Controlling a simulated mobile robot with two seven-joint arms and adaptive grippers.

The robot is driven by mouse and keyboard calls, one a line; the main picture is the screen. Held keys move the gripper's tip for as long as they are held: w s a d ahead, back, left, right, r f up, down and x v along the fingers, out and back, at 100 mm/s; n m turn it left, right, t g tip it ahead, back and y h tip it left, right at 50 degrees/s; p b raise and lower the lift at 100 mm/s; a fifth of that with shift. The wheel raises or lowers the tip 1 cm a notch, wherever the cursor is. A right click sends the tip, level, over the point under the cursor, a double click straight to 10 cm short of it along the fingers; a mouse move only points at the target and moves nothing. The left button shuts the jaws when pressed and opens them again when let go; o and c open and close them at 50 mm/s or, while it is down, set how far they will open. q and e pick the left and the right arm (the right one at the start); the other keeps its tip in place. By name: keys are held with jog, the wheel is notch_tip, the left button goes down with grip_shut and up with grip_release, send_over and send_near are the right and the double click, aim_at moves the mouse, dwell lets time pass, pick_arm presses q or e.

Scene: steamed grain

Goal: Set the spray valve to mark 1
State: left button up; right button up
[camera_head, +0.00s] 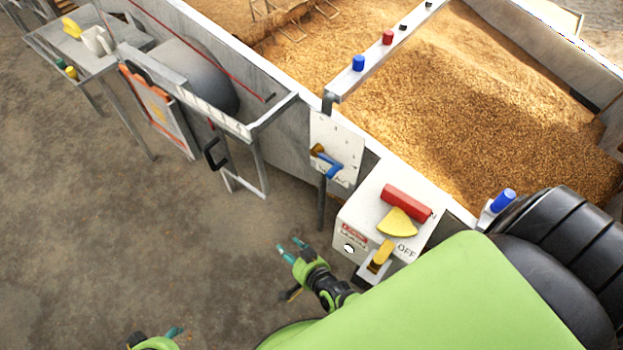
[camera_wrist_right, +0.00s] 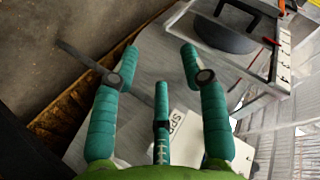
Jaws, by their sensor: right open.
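The spray valve appears to be the white plate (camera_head: 343,140) on the grey wall, with a blue lever (camera_head: 328,165) and an orange-brown part. Its small marks are too fine to read. In the right wrist view, part of a white plate with the letters "SPR" (camera_wrist_right: 183,122) shows behind my fingers. My right gripper (camera_head: 291,246) is open and empty, below and left of the plate in the head view, apart from it. Its spread teal fingers also show in the right wrist view (camera_wrist_right: 160,52). My left gripper (camera_head: 172,334) is only partly in view at the bottom edge.
A white control box (camera_head: 358,222) with a red bar, yellow lever and "OFF" label stands right of the plate. A grey frame with a black handle (camera_head: 213,154) stands left of it. Grain (camera_head: 450,120) fills the bin behind. The floor at lower left is clear.

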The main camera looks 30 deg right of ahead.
jog(key=s+d+f+n+g+p, duration=0.1)
jog(key=s+f+n+g+p, duration=0.1)
jog(key=s, duration=0.6)
jog(key=shift+s+d+f+n+g+p, duration=0.2)
jog(key=shift+s+n+g+p, duration=0.1)
jog(key=shift+n+g+p, duration=0.55)
jog(key=shift+c, duration=0.4)
